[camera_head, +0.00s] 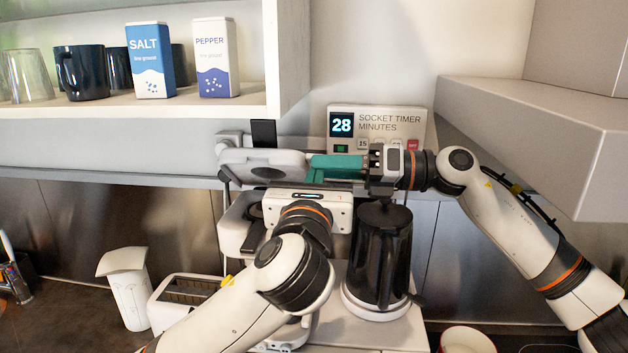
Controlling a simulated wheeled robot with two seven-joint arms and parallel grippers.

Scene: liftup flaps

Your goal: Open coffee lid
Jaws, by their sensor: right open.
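The coffee machine (240,222) stands in the middle, white and grey, with a black jug (381,258) at its right front. Its light grey lid (262,160) shows at the top, left of my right gripper; its exact angle is hard to tell. My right gripper (318,168) reaches in from the right across the machine's top, with teal finger parts pointing left. It is open, its tips close to the lid; contact is unclear. My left gripper (309,198) is in front of the machine, pointing away from the camera.
A shelf above left holds glasses, dark mugs (82,72), a salt box (150,60) and a pepper box (216,58). A socket timer (377,125) reads 28 behind my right gripper. A toaster (185,291) and white container (126,287) stand left. A grey cabinet (540,130) overhangs right.

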